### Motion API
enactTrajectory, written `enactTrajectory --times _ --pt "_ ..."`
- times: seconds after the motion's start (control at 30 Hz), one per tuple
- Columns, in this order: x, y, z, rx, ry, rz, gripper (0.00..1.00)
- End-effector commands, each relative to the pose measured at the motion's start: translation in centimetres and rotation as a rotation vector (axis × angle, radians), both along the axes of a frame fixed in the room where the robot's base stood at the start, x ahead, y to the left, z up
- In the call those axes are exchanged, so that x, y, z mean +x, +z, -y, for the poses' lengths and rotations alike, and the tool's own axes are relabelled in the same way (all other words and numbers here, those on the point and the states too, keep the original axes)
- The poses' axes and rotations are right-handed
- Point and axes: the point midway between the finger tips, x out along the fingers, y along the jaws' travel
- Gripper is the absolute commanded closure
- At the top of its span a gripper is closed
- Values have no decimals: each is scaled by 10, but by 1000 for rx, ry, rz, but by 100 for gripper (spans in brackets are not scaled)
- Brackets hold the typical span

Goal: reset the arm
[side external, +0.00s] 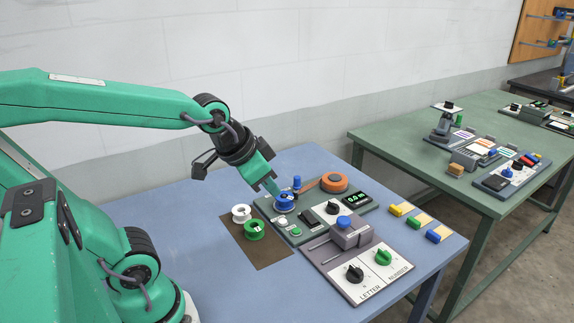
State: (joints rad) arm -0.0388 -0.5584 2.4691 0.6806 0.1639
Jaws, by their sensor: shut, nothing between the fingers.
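My green arm reaches in from the left over the blue table. My gripper (273,187) points down and to the right, just above a blue spool (284,202) on the left part of the grey-green panel. The gripper is shut with nothing held. Its tips are close to the spool; I cannot tell whether they touch it.
A white ring (241,213) and a green spool (254,229) sit on a brown mat (265,255). An orange roll (334,182) and a display (355,198) are on the panel. A grey unit with knobs (368,268) stands in front. Coloured blocks (402,209) lie right.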

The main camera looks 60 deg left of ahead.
Motion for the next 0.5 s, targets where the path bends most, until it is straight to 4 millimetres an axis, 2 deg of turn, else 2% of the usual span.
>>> enactTrajectory --times 0.03,0.2,0.33,0.5 --pt "-11 5 3 -15 16 -3 100" --pt "-39 11 8 -59 70 -35 100" --pt "-51 12 10 -77 94 -50 100" --pt "-56 13 11 -84 105 -58 100"
